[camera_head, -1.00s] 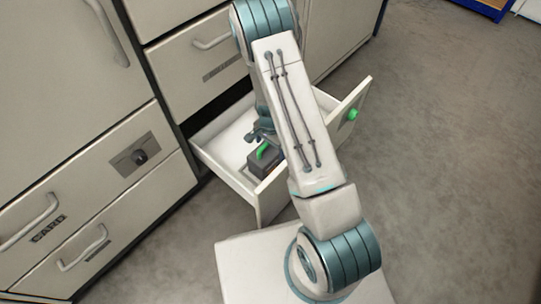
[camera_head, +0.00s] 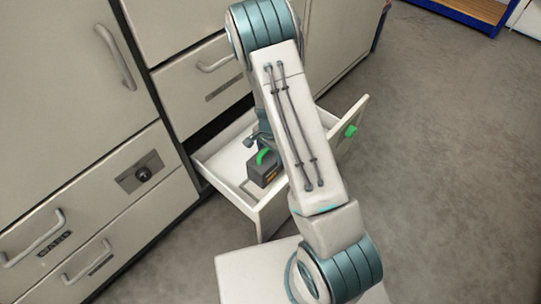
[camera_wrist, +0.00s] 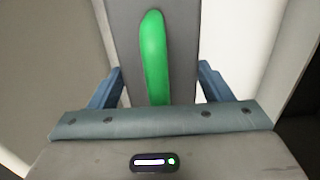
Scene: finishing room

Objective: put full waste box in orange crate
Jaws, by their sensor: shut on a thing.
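The waste box is a dark grey box (camera_head: 264,174) with a green handle (camera_head: 263,156) and a small orange mark. It is over the white inside of an open drawer (camera_head: 222,168). In the wrist view its dark top (camera_wrist: 122,30) and green handle (camera_wrist: 153,55) sit between my two blue-grey fingers. My gripper (camera_wrist: 158,88) is shut on the box; my arm hides part of it in the head view. How full the box is cannot be seen. No orange crate shows in either view.
Closed grey cabinets (camera_head: 60,130) with bar handles stand at left and behind. The grey floor (camera_head: 450,170) at right is clear. A blue-framed piece with a wooden top (camera_head: 475,10) is at the upper right.

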